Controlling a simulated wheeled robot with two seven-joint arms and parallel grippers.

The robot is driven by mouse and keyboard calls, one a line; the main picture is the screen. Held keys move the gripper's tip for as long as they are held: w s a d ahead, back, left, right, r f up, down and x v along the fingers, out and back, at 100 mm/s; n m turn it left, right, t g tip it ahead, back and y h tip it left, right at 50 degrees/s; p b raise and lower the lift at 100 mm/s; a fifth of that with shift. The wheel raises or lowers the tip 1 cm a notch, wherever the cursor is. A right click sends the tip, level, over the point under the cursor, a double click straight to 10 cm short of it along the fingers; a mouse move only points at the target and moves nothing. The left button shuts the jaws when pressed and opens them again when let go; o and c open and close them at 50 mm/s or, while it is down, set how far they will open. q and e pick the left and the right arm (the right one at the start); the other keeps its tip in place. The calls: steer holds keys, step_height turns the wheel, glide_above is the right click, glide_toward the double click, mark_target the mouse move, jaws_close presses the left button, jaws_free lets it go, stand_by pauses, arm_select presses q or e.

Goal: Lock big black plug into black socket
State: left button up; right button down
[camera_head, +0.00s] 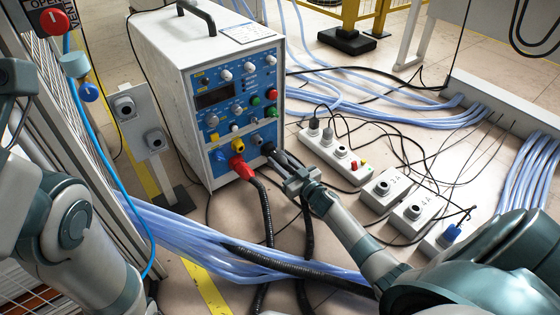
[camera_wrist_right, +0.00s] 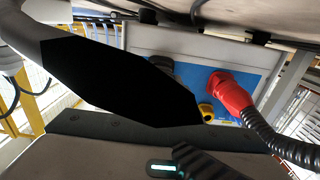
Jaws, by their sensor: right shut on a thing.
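The heater is a white box with a blue front panel (camera_head: 238,105). The red plug (camera_head: 241,168) sits in the lower front, with a black corrugated cable hanging from it. My right gripper (camera_head: 282,164) is shut on the big black plug (camera_head: 270,150) at the panel's lower right. The plug's tip is at the panel where the black socket is; the gripper and plug hide the socket, so how deep it sits and whether it is locked cannot be told. In the right wrist view, the red plug (camera_wrist_right: 228,90) and a yellow connector (camera_wrist_right: 207,112) show. My left gripper is out of view.
A white power strip (camera_head: 335,155) and several grey socket boxes (camera_head: 388,188) lie on the floor at right. Blue hose bundles (camera_head: 200,240) and black cables cross the floor. A grey post with two sockets (camera_head: 140,125) stands left of the heater.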

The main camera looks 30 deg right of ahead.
steer(key=shift+w, duration=0.45)
stand_by(0.3)
steer(key=shift+w, duration=0.2)
steer(key=shift+r, duration=0.1)
stand_by(0.4)
steer(key=shift+m+p, duration=0.4)
steer(key=shift+p, duration=0.05)
steer(key=shift+m, duration=0.4)
steer(key=shift+m+p, duration=0.3)
steer(key=shift+p, duration=0.2)
steer(key=shift+w+m+p, duration=0.1)
steer(key=shift+m+p, duration=0.25)
steer(key=shift+m, duration=0.05)
